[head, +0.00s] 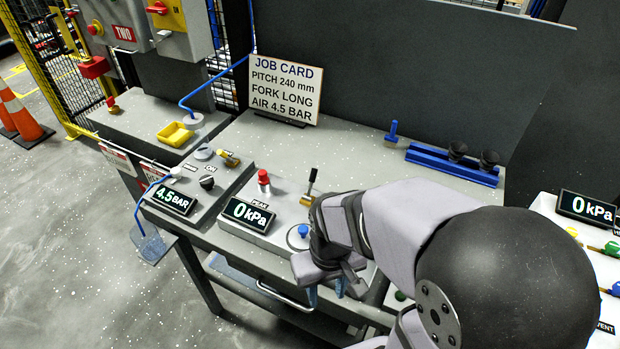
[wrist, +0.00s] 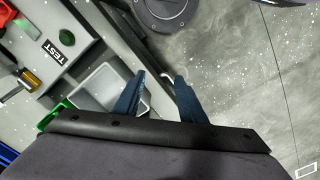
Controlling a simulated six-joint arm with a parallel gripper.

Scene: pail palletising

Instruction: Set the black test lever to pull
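A lever with a black handle (head: 313,175) stands upright on a brass base at the right of the grey box with the 0 kPa display, in the head view. I take it for the test lever; its label is not readable there. In the wrist view a TEST label (wrist: 61,52) lies on a pale panel, with a brass-coloured part at the left edge. My gripper (head: 326,293) is in front of and below the lever, apart from it, near the bench's front edge. Its blue fingers (wrist: 160,97) are spread with nothing between them.
The 0 kPa display (head: 249,215), a red button (head: 263,178) and a blue knob (head: 303,231) are close to the lever. A job card (head: 284,91) stands behind. A blue rail (head: 452,165) lies at the back right.

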